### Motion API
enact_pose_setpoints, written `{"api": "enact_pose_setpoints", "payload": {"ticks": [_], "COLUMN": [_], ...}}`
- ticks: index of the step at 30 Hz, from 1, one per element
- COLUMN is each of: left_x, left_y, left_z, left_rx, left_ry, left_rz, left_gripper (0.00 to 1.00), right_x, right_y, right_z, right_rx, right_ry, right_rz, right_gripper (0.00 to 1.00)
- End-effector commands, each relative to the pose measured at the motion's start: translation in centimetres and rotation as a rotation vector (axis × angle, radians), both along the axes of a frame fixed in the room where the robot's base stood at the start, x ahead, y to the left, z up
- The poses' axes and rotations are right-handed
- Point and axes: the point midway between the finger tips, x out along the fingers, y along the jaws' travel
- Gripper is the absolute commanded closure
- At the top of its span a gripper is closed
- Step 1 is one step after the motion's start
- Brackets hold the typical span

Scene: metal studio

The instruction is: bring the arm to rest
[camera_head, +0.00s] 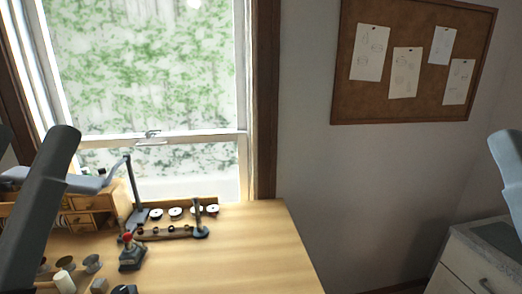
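My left arm shows as a dark grey link (42,205) at the left edge, in front of the wooden workbench (240,250). A part of my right arm (510,165) shows at the right edge, in front of the wall. Neither gripper's fingers are in the picture, so I see nothing of what they hold. The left arm hides part of the bench's left end.
On the bench stand a small wooden drawer unit (84,219), a rack with several round pieces (170,233), a small dark tool with a red top (130,255) and small cups. The bench's right half is clear. A grey-topped cabinet (475,262) stands at lower right.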

Motion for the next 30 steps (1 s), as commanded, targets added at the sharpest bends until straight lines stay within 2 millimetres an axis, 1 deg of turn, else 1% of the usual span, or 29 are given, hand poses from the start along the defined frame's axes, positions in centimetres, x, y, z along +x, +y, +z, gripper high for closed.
{"api": "enact_pose_setpoints", "payload": {"ticks": [1,5,6,8,9,11,12,15,16,18,20,22,26,29,30], "left_x": [0.0,0.0,0.0,0.0,0.0,0.0,0.0,0.1,0.1,0.1,0.1,0.1,0.1,0.1,0.0], "left_y": [0.0,0.0,0.0,0.1,0.1,0.1,0.1,0.1,0.1,0.1,0.1,0.1,0.1,0.1,0.1], "left_z": [4.7,10.9,12.9,15.8,17.8,20.7,22.6,26.9,27.9,29.8,30.7,31.3,31.1,30.3,29.7], "left_rx": [0.000,0.001,0.001,0.001,0.001,0.001,0.001,0.001,0.001,0.001,0.001,0.001,0.001,0.001,0.001], "left_ry": [0.000,0.000,0.000,0.000,0.000,0.000,0.000,0.000,0.001,0.001,0.001,0.001,0.001,0.000,0.000], "left_rz": [0.001,0.003,0.004,0.004,0.004,0.004,0.004,0.004,0.004,0.006,0.006,0.006,0.006,0.006,0.006], "left_gripper": [0.29,0.29,0.29,0.29,0.29,0.29,0.29,0.29,0.29,0.29,0.29,0.29,0.29,0.29,0.29], "right_x": [0.0,0.0,0.1,0.1,0.0,0.0,0.1,0.1,0.0,0.0,0.0,0.1,0.1,0.1,0.1], "right_y": [0.0,0.0,0.0,0.0,0.0,0.0,0.0,0.0,0.0,0.0,0.0,0.0,0.0,0.0,0.0], "right_z": [4.6,10.8,12.8,15.8,17.8,20.7,22.6,26.9,27.9,29.8,30.7,31.2,31.1,30.3,29.6], "right_rx": [0.000,0.000,0.000,0.000,0.000,0.000,0.000,0.000,0.000,0.000,0.000,0.000,0.000,0.000,0.000], "right_ry": [0.001,0.002,0.002,0.002,0.002,0.002,0.002,0.002,0.002,0.002,0.002,0.002,0.003,0.003,0.003], "right_rz": [0.000,0.000,0.000,0.000,0.000,0.000,0.000,0.000,0.000,0.000,0.000,0.000,0.000,0.000,0.000], "right_gripper": [0.50,0.50,0.50,0.50,0.50,0.50,0.50,0.50,0.50,0.50,0.50,0.50,0.50,0.50,0.50]}}
